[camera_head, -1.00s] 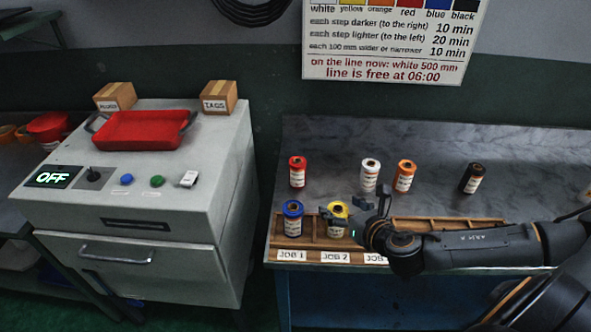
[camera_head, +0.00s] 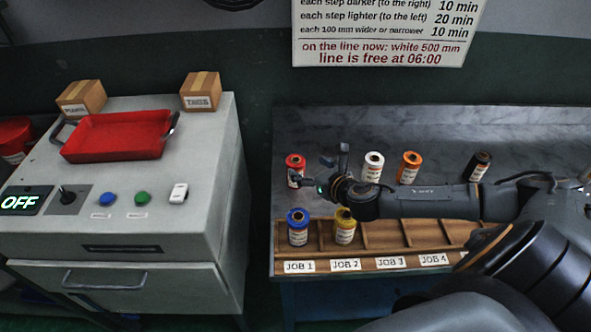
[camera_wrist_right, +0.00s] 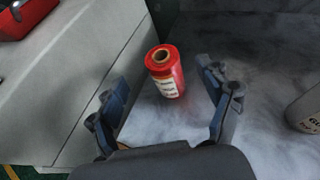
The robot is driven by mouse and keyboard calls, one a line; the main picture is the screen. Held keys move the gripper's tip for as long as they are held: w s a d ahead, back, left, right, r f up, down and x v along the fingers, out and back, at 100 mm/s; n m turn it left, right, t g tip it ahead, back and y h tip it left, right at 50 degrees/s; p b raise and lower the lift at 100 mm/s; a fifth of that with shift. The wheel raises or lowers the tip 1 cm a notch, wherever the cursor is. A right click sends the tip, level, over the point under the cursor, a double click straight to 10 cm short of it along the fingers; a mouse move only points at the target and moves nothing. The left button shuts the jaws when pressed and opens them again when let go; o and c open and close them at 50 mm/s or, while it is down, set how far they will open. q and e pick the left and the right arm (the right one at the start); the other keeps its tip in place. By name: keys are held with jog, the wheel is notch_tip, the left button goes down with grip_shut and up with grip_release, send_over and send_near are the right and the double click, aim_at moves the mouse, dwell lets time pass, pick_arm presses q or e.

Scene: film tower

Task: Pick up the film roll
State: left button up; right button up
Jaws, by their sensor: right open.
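A red film roll (camera_head: 293,164) with a white label stands upright on the metal bench, partly hidden behind my right gripper (camera_head: 318,170) in the head view. In the right wrist view the red roll (camera_wrist_right: 164,72) stands beyond and between the two spread fingers, with clear space on each side. My right gripper is open and empty. White (camera_head: 372,166), orange (camera_head: 409,167) and black (camera_head: 479,166) rolls stand to the right on the bench. A blue roll (camera_head: 298,227) is in the JOB 1 compartment and a yellow roll (camera_head: 345,227) in JOB 2. My left gripper is out of view.
The wooden rack (camera_head: 391,263) runs along the bench's front; its JOB 3 and JOB 4 compartments look empty. A grey machine (camera_head: 215,240) showing OFF stands left, carrying a red tray (camera_head: 115,150) and two cardboard boxes. My right forearm spans the bench above the rack.

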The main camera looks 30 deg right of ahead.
aim_at(294, 159)
jog(key=x, duration=0.2)
jog(key=shift+w+f, duration=0.2)
jog(key=shift+w, duration=0.1)
jog(key=shift+w+f, duration=0.1)
jog(key=shift+w, duration=0.1)
jog(key=shift+w+f+p, duration=0.1)
jog(key=shift+w+p, duration=0.25)
jog(key=shift+w, duration=0.1)
jog(key=x, duration=0.3)
jog(key=shift+w+d+f, duration=0.1)
jog(key=shift+w, duration=0.05)
jog(key=shift+w+f+p, duration=0.25)
jog(key=shift+w+p, duration=0.05)
jog(key=shift+w, duration=0.1)
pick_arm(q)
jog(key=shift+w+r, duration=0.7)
pick_arm(e)
jog(key=shift+s, duration=0.1)
jog(key=shift+c, duration=0.9)
jog(key=c, duration=1.4)
jog(key=shift+r, duration=0.1)
grip_shut()
